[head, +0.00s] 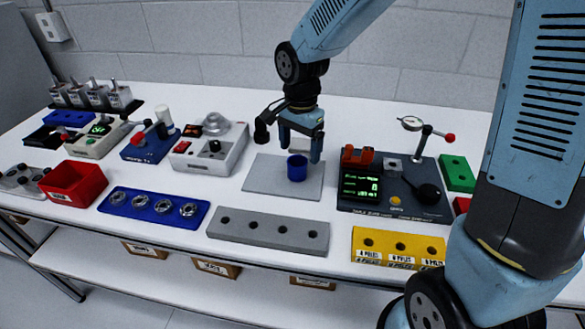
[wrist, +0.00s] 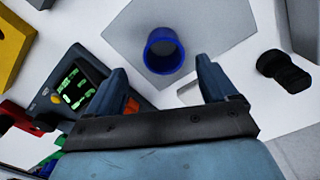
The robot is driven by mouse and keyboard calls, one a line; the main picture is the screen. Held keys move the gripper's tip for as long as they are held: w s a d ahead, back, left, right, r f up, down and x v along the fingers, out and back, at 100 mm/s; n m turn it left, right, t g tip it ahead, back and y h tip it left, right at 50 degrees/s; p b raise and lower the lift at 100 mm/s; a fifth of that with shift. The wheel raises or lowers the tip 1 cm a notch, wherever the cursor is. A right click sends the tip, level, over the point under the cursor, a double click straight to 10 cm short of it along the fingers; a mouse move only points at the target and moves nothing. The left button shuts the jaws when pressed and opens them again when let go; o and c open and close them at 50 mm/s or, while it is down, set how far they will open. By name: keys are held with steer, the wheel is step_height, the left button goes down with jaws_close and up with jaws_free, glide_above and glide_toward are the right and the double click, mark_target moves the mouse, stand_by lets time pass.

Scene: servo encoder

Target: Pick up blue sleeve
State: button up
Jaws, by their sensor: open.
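The blue sleeve (head: 297,168) is a short, hollow cylinder standing upright on a flat grey plate (head: 262,181) in the middle of the bench. It also shows in the wrist view (wrist: 164,52), where its open end faces the camera. My gripper (head: 300,154) is open and points down at the sleeve in the head view. In the wrist view my two fingers (wrist: 164,82) are spread wide, with the sleeve ahead of and roughly between them. I cannot tell whether the fingertips reach down beside its walls.
A dark console with a green display (head: 362,187) stands just right of the plate. A grey-white device (head: 209,147) is to its left. A grey holed block (head: 268,231), a blue tray with metal rings (head: 153,207) and a yellow block (head: 397,246) line the front edge.

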mark_target(297, 161)
steer(key=shift+w+a+f, duration=0.1)
steer(key=shift+a+f, duration=0.05)
steer(key=shift+f, duration=1.2)
steer(key=shift+w+a+f, duration=0.1)
steer(key=shift+a+f, duration=0.05)
steer(key=shift+f, duration=1.15)
steer(key=shift+c, duration=0.4)
steer(key=c, duration=1)
steer(key=shift+c, duration=0.2)
